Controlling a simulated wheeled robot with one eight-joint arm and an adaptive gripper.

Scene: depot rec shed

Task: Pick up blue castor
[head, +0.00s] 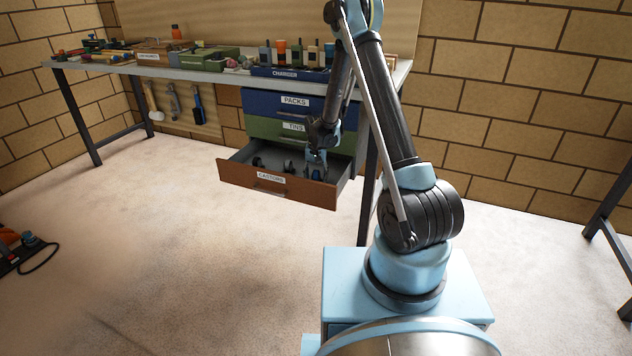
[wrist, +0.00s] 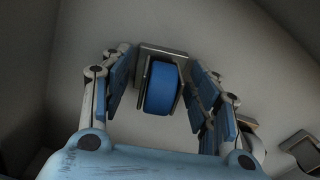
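The blue castor (wrist: 161,87) lies in the drawer, with a blue wheel and a grey metal plate behind it. In the wrist view my gripper (wrist: 160,95) is open, with one finger on each side of the castor and gaps showing on both sides. In the head view my gripper (head: 316,158) is down at the open drawer labelled CASTORS (head: 240,183). A blue spot near the fingertips in the head view (head: 316,173) looks like the castor, small and partly hidden by the gripper.
Other dark castors (head: 258,163) lie in the drawer, and part of another castor (wrist: 300,147) shows at lower right in the wrist view. Shut drawers labelled PACKS (head: 294,101) and TINS (head: 292,127) sit above. The workbench (head: 225,72) top is crowded.

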